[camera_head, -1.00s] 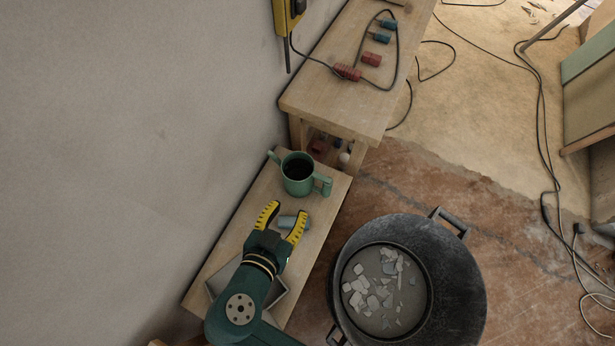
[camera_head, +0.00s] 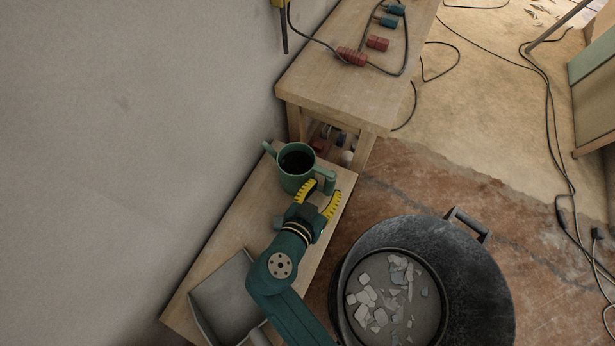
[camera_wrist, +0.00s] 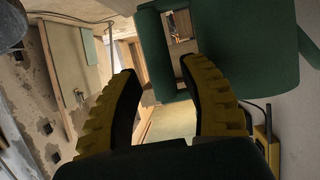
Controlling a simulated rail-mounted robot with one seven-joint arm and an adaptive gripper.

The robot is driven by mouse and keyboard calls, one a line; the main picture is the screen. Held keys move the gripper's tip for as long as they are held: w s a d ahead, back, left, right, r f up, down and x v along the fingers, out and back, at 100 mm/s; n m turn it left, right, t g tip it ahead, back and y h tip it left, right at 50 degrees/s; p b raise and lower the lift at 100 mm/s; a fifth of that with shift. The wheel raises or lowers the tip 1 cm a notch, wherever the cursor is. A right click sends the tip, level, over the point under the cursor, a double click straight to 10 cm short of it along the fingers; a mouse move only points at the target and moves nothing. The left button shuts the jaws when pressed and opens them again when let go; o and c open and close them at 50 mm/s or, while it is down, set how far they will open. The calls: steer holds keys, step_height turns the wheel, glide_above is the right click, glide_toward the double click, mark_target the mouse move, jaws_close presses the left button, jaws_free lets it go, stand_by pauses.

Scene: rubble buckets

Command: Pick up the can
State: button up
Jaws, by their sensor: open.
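The green can (camera_head: 297,181) stands upright on the low wooden bench, with a spout-like piece at its upper left and a handle (camera_head: 327,183) on its right. My gripper (camera_head: 322,189) is open at the handle side of the can, its yellow fingers pointing at the handle. In the wrist view the handle (camera_wrist: 155,50) shows ahead of and between my open fingers (camera_wrist: 158,70), and the can's body (camera_wrist: 250,50) fills the upper right. I cannot tell whether a finger touches the handle.
The low bench (camera_head: 240,215) runs along the wall and holds a grey tray (camera_head: 226,290). A taller table (camera_head: 335,95) with plugs and cable stands behind the can. A black bucket (camera_head: 475,275) with rubble stands to the right.

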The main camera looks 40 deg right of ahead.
mark_target(328, 186)
steer(key=x, duration=0.2)
steer(key=b+x, duration=0.1)
steer(key=x, duration=0.1)
steer(key=shift+r, duration=0.25)
steer(key=shift+s, duration=0.1)
jaws_close()
